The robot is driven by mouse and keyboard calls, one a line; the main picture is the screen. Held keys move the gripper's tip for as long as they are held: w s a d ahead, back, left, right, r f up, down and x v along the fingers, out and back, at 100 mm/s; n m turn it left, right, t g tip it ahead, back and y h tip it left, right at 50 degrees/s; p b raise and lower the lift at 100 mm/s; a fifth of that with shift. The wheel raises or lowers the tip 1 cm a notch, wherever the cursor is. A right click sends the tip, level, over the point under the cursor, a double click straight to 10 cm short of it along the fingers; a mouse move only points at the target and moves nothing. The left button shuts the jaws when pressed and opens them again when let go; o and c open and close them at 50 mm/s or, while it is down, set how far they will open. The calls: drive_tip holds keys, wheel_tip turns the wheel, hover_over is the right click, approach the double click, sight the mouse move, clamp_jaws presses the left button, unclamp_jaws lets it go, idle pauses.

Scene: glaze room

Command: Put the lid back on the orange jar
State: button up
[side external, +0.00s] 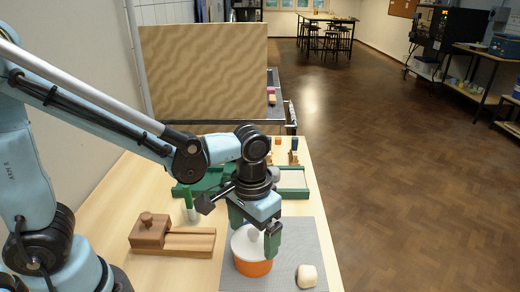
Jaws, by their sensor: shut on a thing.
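The orange jar (253,268) stands on a grey mat near the front of the table. The white lid (243,249) is at the top of the jar, and the jar's orange wall shows below it. My gripper (255,236) points down over the jar, with one green finger on each side of the lid's pale knob. It is shut on the lid. The fingers partly cover the lid, and I cannot tell whether the lid is seated on the rim or just above it.
A cream block (307,276) lies on the grey mat (312,240), right of the jar. A wooden box with a knob (150,230) and a green-handled tool (189,204) stand to the left. A green tray (293,184) lies behind. The table's right edge is close.

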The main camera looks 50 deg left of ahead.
idle(0.3)
drive_tip(key=o, duration=0.7)
drive_tip(key=shift+c, duration=0.2)
drive_tip(key=shift+r, duration=3.5)
clamp_jaws()
drive_tip(key=shift+f, duration=2.1)
